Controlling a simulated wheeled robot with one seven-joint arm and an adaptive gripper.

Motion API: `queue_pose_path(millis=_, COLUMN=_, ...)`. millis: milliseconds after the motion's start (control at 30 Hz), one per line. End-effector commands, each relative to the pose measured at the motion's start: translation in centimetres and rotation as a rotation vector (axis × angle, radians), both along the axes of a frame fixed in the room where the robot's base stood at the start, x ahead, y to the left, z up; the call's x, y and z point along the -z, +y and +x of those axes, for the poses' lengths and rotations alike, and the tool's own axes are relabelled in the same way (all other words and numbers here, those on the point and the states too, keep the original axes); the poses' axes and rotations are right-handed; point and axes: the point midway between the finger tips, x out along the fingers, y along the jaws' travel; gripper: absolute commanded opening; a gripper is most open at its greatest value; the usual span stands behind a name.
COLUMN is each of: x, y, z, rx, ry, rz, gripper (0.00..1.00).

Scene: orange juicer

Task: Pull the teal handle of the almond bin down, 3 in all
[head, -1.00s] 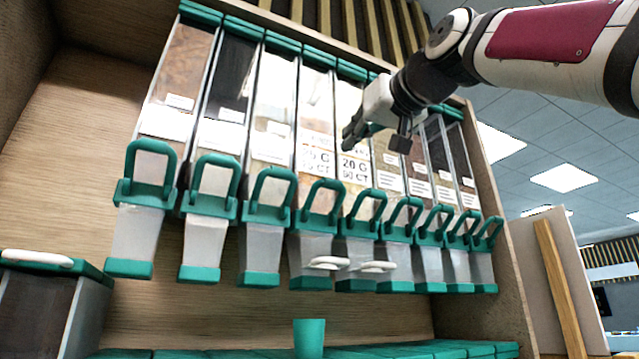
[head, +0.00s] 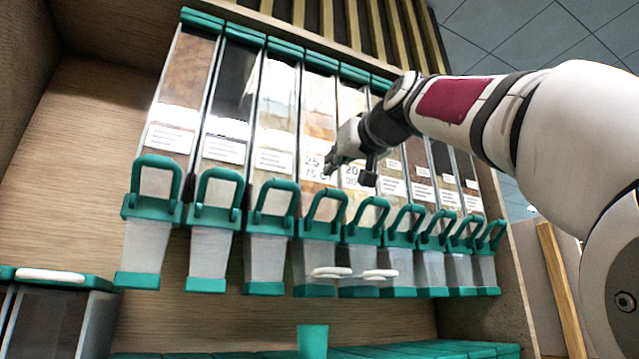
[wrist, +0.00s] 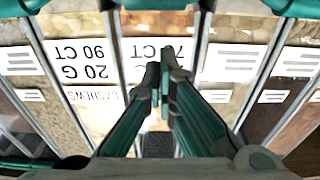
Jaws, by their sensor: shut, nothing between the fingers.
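A row of clear bins with teal tops and teal loop handles stands in the head view. The bin labelled with a 25 and 75 CT (head: 318,120) has its teal handle (head: 325,210) raised; its name is not readable, so I cannot confirm it is the almond bin. The 20 G, 90 CT cashew bin (wrist: 85,60) is beside it. My gripper (head: 328,166) is in front of the 75 CT label, above that handle. Its fingers are shut and empty, and they partly cover this label in the wrist view (wrist: 163,65).
A teal cup (head: 312,341) stands below. A dark bin with a white handle (head: 50,275) is at the lower left. Neighbouring handles are close on both sides.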

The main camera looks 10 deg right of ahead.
Motion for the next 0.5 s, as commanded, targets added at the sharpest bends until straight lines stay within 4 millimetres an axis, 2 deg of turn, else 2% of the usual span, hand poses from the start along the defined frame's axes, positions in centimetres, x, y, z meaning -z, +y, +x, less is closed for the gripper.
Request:
queue_pose_path(millis=200, x=-0.2, y=0.2, z=1.9, rx=0.004, ry=0.002, rz=-0.002, gripper=0.00)
queue_pose_path(millis=500, x=1.7, y=0.1, z=0.7, rx=-0.004, ry=0.001, rz=0.003, gripper=0.00)
